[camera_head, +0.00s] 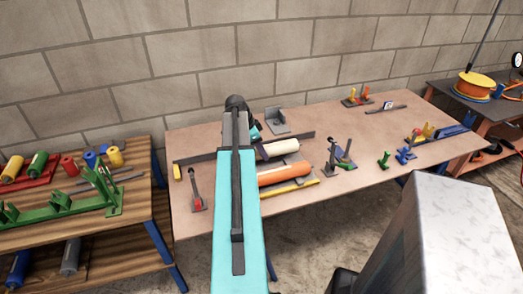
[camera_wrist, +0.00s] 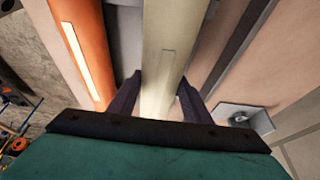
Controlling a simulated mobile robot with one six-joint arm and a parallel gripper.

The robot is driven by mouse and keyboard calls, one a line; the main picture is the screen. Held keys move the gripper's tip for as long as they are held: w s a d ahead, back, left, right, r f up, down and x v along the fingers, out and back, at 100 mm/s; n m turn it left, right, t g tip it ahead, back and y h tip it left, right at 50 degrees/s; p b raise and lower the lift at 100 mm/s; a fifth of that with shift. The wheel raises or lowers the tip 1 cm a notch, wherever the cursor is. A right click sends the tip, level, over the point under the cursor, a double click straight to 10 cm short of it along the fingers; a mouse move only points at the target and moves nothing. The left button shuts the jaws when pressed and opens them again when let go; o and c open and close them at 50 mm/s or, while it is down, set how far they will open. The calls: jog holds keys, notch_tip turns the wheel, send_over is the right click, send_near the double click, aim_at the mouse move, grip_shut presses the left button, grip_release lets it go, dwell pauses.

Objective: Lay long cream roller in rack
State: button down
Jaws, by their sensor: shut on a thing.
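The long cream roller (camera_head: 279,148) is over the middle of the large table, beside the orange roller (camera_head: 285,172). My gripper (camera_wrist: 158,98) is shut on the cream roller (camera_wrist: 163,45), with one dark finger on each side of it in the wrist view. In the head view my arm covers the roller's left end and most of the gripper. I cannot tell whether the roller touches the surface below. A green rack (camera_head: 62,207) with upright supports stands on the left table; whether it is the task's rack is not clear.
A dark bar (camera_head: 306,136) lies behind the cream roller and a yellow bar (camera_head: 290,187) in front of the orange one. A grey bracket (camera_head: 277,122) stands behind. Small clamps (camera_head: 384,160) stand to the right. Several short rollers (camera_head: 68,165) lie on the left table.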

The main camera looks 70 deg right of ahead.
jog(key=shift+f+b, duration=0.75)
jog(key=shift+f, duration=0.6)
dwell(0.6)
jog(key=c, duration=0.9)
grip_release()
jog(key=shift+c, duration=0.2)
jog(key=shift+o, duration=0.3)
jog(key=shift+f, duration=0.1)
jog(key=shift+b+v, duration=0.95)
jog(key=shift+v, duration=6.05)
